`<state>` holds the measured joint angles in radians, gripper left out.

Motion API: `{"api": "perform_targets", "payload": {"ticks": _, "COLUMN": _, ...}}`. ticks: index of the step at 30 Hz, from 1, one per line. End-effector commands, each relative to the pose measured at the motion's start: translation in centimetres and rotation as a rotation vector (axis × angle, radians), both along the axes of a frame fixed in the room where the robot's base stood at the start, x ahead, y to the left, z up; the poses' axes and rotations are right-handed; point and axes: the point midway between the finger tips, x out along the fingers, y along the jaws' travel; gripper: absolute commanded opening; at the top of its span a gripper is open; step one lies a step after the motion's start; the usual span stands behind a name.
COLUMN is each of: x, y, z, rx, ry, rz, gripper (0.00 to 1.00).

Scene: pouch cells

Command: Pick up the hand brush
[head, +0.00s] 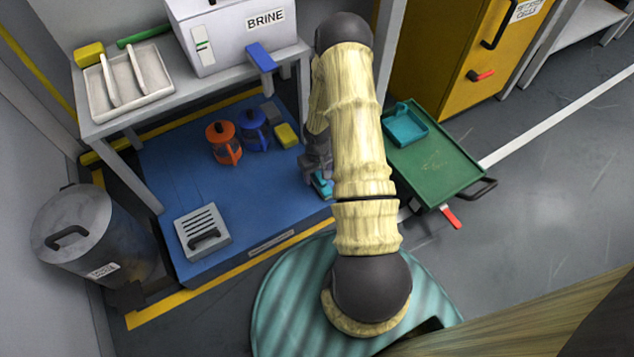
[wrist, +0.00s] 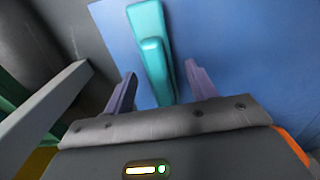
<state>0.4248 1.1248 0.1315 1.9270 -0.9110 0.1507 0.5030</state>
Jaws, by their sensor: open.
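The hand brush (wrist: 150,45) is teal, with a long, raised upper part over a longer body. It lies on the blue mat (wrist: 240,50). In the head view a small part of the brush (head: 322,185) shows at the mat's right edge, and my arm hides the rest. My gripper (wrist: 160,70) is open, with a finger on each side of the brush's near part in the wrist view. I cannot tell whether the fingers touch it. In the head view my gripper (head: 315,170) is low beside the brush, mostly behind my arm.
A green cart (head: 450,160) with a teal dustpan (head: 405,128) stands right of my arm. An orange jug (head: 222,143), a blue jug (head: 253,130) and a grey slotted box (head: 203,230) sit on the mat. A grey table (head: 190,95) stands behind; a metal bin (head: 85,235) is left.

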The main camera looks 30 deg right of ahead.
Motion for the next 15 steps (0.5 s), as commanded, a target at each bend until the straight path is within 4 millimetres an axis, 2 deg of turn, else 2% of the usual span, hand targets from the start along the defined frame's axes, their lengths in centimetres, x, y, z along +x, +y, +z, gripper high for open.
{"api": "perform_targets", "payload": {"ticks": 1, "x": -0.02, "y": 0.03, "z": -1.17, "rx": 0.001, "ry": 0.001, "rz": 0.000, "gripper": 0.56}}
{"api": "perform_targets", "payload": {"ticks": 3, "x": 0.00, "y": 0.03, "z": -1.63, "rx": 0.001, "ry": 0.001, "rz": 0.000, "gripper": 0.56}}
{"api": "perform_targets", "payload": {"ticks": 15, "x": 0.01, "y": 0.02, "z": -1.65, "rx": 0.000, "ry": 0.000, "rz": 0.000, "gripper": 0.56}}
